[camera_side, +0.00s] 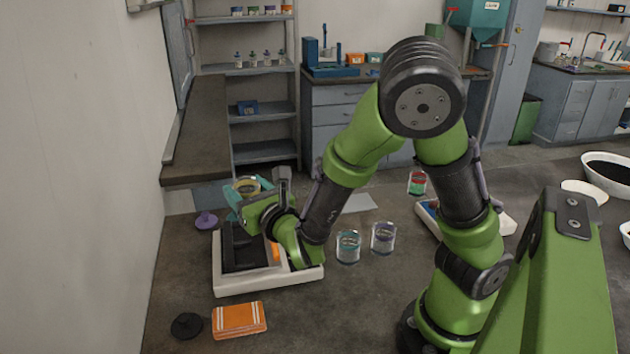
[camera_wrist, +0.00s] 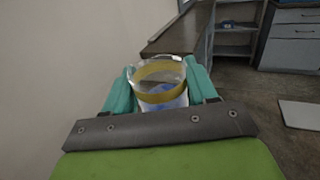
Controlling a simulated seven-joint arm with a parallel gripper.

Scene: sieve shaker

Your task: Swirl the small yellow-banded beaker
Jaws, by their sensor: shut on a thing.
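The small yellow-banded beaker (camera_wrist: 160,85) is clear glass with a yellow band near its rim. My gripper (camera_wrist: 160,97) is shut on it, with one teal finger on each side of the glass. In the wrist view the beaker looks roughly upright, with something bluish low in it; I cannot tell whether that is contents or seen through the glass. In the side view the beaker (camera_side: 247,186) shows at the left, above the back of a white tray. My gripper (camera_side: 243,198) partly hides it there.
The white tray (camera_side: 268,284) holds a dark device. A purple stopper (camera_side: 206,221) lies behind it; an orange box (camera_side: 239,319) and black disc (camera_side: 187,325) lie in front. A teal-banded beaker (camera_side: 348,246) and purple-banded beaker (camera_side: 383,238) stand to the right. A wall is close at left.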

